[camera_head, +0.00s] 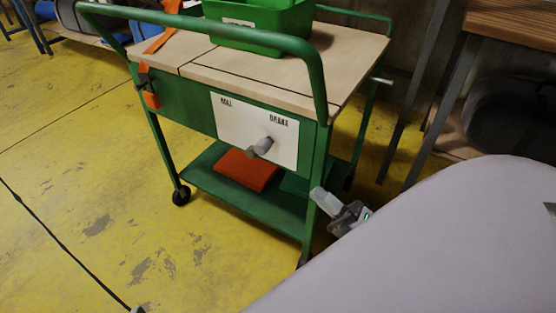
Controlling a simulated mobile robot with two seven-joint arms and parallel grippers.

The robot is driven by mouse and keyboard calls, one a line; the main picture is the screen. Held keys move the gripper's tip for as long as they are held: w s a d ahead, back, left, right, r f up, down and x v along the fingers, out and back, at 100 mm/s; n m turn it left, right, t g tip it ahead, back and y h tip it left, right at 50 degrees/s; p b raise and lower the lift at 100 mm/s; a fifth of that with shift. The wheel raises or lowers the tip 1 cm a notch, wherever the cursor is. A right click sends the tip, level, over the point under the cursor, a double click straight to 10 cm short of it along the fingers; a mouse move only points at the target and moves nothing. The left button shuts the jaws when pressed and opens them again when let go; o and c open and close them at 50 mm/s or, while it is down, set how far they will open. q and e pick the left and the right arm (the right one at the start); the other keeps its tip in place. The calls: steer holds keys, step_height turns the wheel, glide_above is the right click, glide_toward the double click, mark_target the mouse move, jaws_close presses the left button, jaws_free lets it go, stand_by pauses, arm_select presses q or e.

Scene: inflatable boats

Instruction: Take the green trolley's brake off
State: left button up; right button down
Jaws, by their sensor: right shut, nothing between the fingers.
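The green trolley (168,112) stands at the centre, its push handle towards me. On its front panel is a white plate (228,118), with a left label that is hard to read and "BRAKE" at right. A grey lever (262,147) sticks out of the plate below "BRAKE"; I cannot tell which label it is set to. My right gripper (318,194) is shut and empty, below and right of the lever, in front of the trolley's right front leg and apart from the lever. A small grey tip at the bottom edge may be my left gripper (137,310).
A green bin (262,24) and an orange strap (160,40) lie on the trolley's top. An orange-red flat item (246,169) lies on its lower shelf. A wooden table (515,22) stands at right. Yellow floor (75,170) is clear at left.

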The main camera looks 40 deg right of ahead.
steer(key=b, duration=0.2)
glide_toward(256, 150)
steer(key=w+r, duration=0.2)
steer(key=w, duration=0.2)
arm_select(q)
steer(key=shift+w+d+r+h, duration=0.15)
steer(key=shift+w+d+h, duration=0.1)
steer(key=shift+d+h, duration=0.35)
arm_select(e)
steer(key=shift+w+a+r, duration=0.1)
steer(key=shift+w+r, duration=0.1)
